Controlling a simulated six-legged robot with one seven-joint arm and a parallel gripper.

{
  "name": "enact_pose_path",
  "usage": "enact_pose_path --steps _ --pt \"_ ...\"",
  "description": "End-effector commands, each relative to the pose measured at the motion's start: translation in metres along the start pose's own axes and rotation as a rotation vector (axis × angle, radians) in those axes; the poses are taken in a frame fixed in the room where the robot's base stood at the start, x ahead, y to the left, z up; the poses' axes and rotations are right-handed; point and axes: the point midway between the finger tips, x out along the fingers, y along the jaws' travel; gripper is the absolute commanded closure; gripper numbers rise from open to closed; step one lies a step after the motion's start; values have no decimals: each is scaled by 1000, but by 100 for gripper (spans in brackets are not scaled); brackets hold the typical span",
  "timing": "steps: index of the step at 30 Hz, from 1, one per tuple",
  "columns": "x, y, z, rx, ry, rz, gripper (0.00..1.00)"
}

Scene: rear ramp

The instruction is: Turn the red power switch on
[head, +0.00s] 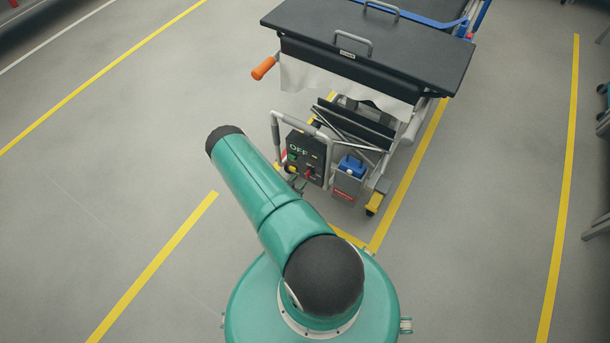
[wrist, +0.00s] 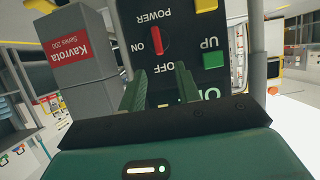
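The red power switch (wrist: 155,41) sits on a dark control panel (wrist: 120,13), which appears upside down in the wrist view. The switch lies upright in the picture, with ON at its left and OFF below it. My gripper (wrist: 160,70) is open and empty. Its two green fingers point at the panel, just below the switch in the picture and apart from it. In the head view the switch (head: 310,174) is small on the panel (head: 320,153), whose display reads OFF.
A green button (wrist: 213,59) and a yellow button (wrist: 206,5) are beside the switch. A grey box with a red label (wrist: 70,52) stands beside the panel. A grey tube frame (head: 276,135) surrounds the panel, below a black-topped stretcher (head: 415,45). The floor at left is clear.

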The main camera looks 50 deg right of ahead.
Motion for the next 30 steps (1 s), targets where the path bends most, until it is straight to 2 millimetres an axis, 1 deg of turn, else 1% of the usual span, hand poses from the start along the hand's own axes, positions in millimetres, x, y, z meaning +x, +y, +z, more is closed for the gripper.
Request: enact_pose_path --steps 1,3,6,9,13,20,21,23,24,26,30 --pt "11 1 0 1 2 2 67" --pt "24 1 0 0 2 1 67" --pt "40 0 0 1 1 1 67" --pt "52 0 0 0 0 1 67" --pt "59 0 0 0 1 -1 67" --pt "60 0 0 -1 0 -1 67" --pt "60 0 0 -1 0 -1 69" --pt "60 0 0 -1 0 -1 81" --pt "60 0 0 -1 0 -1 89" --pt "60 0 0 -1 0 -1 100" --pt "60 0 0 -1 0 -1 100"
